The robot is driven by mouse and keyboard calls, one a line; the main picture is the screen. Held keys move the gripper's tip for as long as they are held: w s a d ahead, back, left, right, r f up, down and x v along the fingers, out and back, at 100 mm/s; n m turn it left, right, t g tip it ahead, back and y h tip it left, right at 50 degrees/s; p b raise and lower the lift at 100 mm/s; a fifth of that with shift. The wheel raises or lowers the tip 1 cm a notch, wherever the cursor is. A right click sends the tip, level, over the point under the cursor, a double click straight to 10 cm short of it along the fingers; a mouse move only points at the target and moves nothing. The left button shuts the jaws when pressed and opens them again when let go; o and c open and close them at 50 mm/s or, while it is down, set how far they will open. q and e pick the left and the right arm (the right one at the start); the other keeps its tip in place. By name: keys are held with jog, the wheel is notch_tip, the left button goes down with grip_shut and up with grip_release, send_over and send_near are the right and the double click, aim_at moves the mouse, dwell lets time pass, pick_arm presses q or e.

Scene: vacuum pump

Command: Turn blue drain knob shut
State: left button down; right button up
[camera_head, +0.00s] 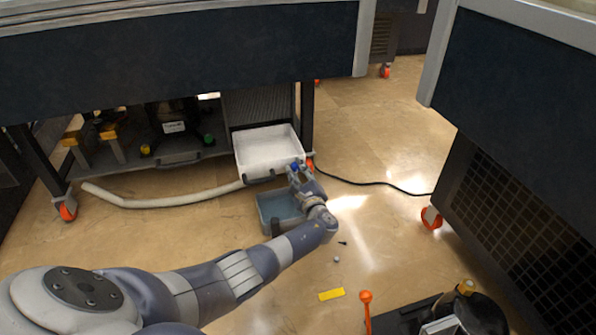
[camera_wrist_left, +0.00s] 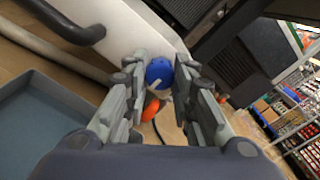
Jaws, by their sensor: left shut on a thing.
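The blue drain knob (camera_head: 295,167) sits at the lower front right corner of the white tray (camera_head: 265,150) under the bench. In the left wrist view the knob (camera_wrist_left: 160,73) is round, with a pale bar across it, between the fingertips. My left gripper (camera_head: 299,176) is shut on the knob; its fingers (camera_wrist_left: 163,80) stand on both sides of it. The tray's white wall (camera_wrist_left: 130,35) is just beyond the fingers. My right gripper is not in view.
A blue-grey bin (camera_head: 268,212) stands on the floor below my gripper. A white hose (camera_head: 170,201) lies to the left and a black cable (camera_head: 370,184) to the right. A bench leg with an orange caster stands close behind the knob. A yellow block (camera_head: 331,294) lies on the open floor.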

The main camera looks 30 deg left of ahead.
pick_arm(q)
jog(key=c, duration=1.3)
grip_release()
jog(key=shift+c, duration=0.2)
jog(key=shift+d, duration=0.1)
jog(key=v, duration=1.2)
